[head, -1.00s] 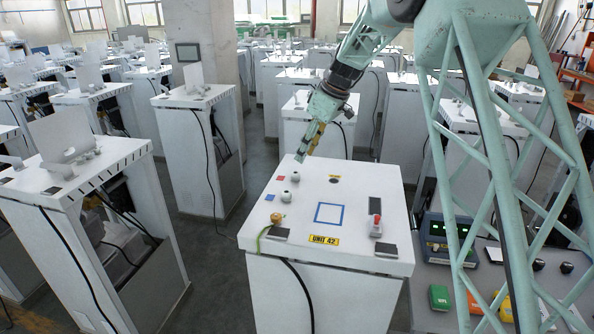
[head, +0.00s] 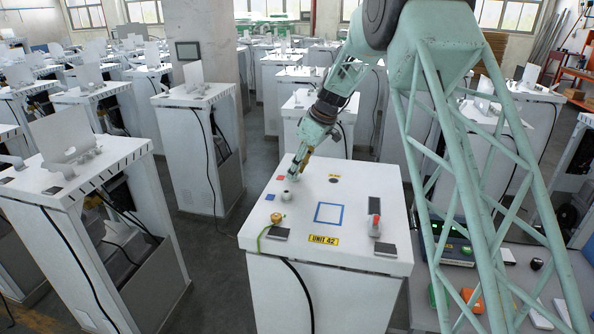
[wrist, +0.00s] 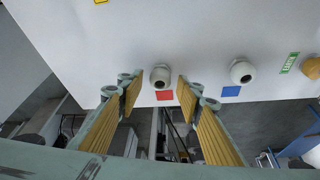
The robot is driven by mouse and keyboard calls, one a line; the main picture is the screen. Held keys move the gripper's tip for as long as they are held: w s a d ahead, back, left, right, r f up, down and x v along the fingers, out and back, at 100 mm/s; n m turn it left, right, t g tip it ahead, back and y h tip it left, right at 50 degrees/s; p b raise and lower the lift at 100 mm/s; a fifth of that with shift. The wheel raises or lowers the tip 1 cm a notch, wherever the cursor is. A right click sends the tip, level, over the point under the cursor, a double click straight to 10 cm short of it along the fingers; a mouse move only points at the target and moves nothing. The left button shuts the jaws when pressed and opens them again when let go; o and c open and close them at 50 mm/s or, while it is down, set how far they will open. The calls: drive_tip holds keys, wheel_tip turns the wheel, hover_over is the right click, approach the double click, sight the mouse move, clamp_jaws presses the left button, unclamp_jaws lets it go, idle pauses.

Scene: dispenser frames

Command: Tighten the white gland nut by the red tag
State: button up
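The white gland nut by the red tag (wrist: 160,76) is a round white fitting on the white cabinet top, beside the red square tag (wrist: 165,95). My gripper (wrist: 158,84) is open, its yellow-padded fingers on either side of this nut in the wrist view, with gaps on both sides. In the head view my gripper (head: 297,173) is low over the cabinet top and mostly hides that nut; the red tag (head: 280,178) shows just left. I cannot tell whether the fingertips reach down to nut height. A second white nut (wrist: 242,72) sits by the blue tag (wrist: 231,91).
The cabinet top (head: 350,185) also carries a brass fitting (head: 276,218) with a green-yellow cable, a blue square outline (head: 330,213), a UNIT 42 label (head: 324,240) and a red-topped part (head: 375,226). Other cabinets stand around.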

drive_tip(key=c, duration=0.8)
drive_tip(key=shift+c, duration=0.2)
